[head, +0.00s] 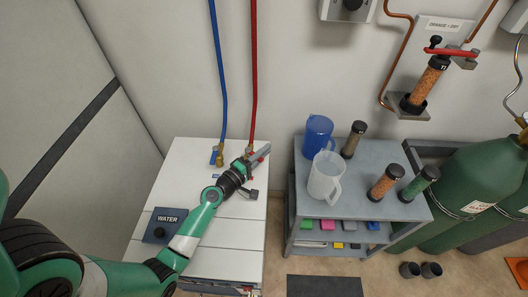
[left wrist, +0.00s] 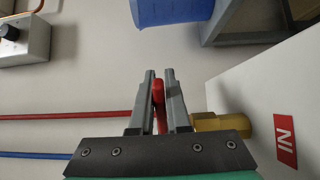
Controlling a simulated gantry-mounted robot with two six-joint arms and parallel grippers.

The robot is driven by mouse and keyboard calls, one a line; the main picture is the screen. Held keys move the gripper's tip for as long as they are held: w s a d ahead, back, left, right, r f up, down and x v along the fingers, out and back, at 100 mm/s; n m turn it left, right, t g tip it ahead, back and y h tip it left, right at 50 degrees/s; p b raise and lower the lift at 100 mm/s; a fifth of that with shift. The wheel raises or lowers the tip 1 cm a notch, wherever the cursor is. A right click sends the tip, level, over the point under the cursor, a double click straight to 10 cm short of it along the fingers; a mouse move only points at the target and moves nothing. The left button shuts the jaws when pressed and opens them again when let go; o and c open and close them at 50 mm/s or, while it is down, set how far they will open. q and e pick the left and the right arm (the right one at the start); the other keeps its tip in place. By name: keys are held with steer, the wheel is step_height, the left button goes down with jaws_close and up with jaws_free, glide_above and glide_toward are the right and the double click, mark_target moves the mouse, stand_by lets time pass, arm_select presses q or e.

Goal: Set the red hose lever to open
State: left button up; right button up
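The red hose (head: 253,70) runs down the wall to a fitting on the white cabinet top. My left gripper (head: 262,155) is at that fitting. In the left wrist view, the red lever (left wrist: 159,95) stands between the two fingers of my left gripper (left wrist: 160,80), which close in on it from both sides with little gap. A brass fitting (left wrist: 222,124) shows beside the fingers, next to a red label marked "IN" (left wrist: 285,141). The gripper partly hides the lever in the head view. My right gripper is not in view.
The blue hose (head: 220,80) meets a brass fitting with a blue lever (head: 215,157) left of the gripper. A grey cart (head: 385,155) with a blue pitcher (head: 317,136) and clear pitcher (head: 325,177) stands to the right.

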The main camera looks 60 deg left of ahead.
arm_select(q)
steer(key=o, duration=0.4)
steer(key=shift+c, duration=0.2)
steer(key=v, duration=1)
steer(key=shift+s+d+f, duration=0.1)
steer(key=shift+s, duration=0.3)
steer(key=shift+s+d, duration=0.25)
steer(key=shift+s, duration=0.1)
